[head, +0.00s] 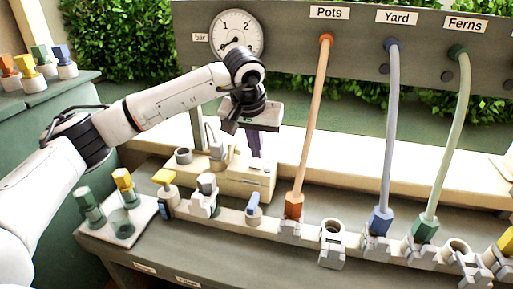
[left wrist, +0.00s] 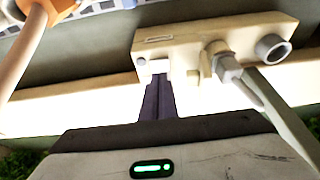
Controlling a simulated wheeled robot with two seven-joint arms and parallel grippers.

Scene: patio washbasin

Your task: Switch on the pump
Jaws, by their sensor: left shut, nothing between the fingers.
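A cream box (head: 232,181), which looks like the pump unit, stands on the bench below the gauge. In the left wrist view the box (left wrist: 215,52) has a small pale square part (left wrist: 154,67) on its lower edge and a grey round port (left wrist: 272,47). My left gripper (head: 257,155) points down at the box from above, its dark fingers shut and empty. In the left wrist view the fingertips (left wrist: 157,80) are right at the pale part; whether they touch it I cannot tell. My right gripper is out of view.
A round gauge (head: 236,35) is on the back panel. Orange (head: 311,120), blue (head: 391,130) and green (head: 452,130) hoses run from the panel to the rail in front. Coloured connectors stand on a white tray (head: 128,232) at left.

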